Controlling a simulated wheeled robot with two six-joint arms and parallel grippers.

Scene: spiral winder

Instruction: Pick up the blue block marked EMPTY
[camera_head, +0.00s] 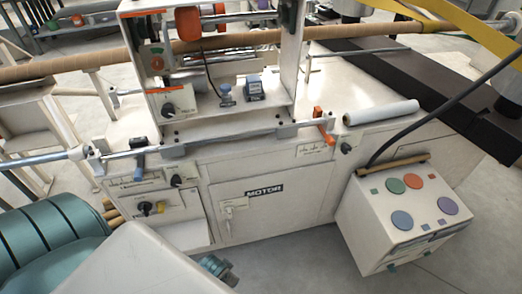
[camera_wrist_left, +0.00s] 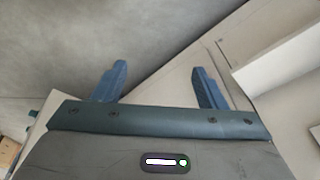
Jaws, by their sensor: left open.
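A small blue block-shaped part (camera_head: 254,88) sits on the machine's upper shelf in the head view. I cannot read a marking on either, so I cannot tell which is marked EMPTY. My left gripper (camera_wrist_left: 159,70) shows in the left wrist view with two blue fingers spread apart and nothing between them. No blue block shows in that view. My right gripper is not in view.
The white machine body (camera_head: 300,190) carries a MOTOR label. A white roll (camera_head: 381,112) lies on its top. A control box (camera_head: 395,225) with coloured round buttons hangs at right.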

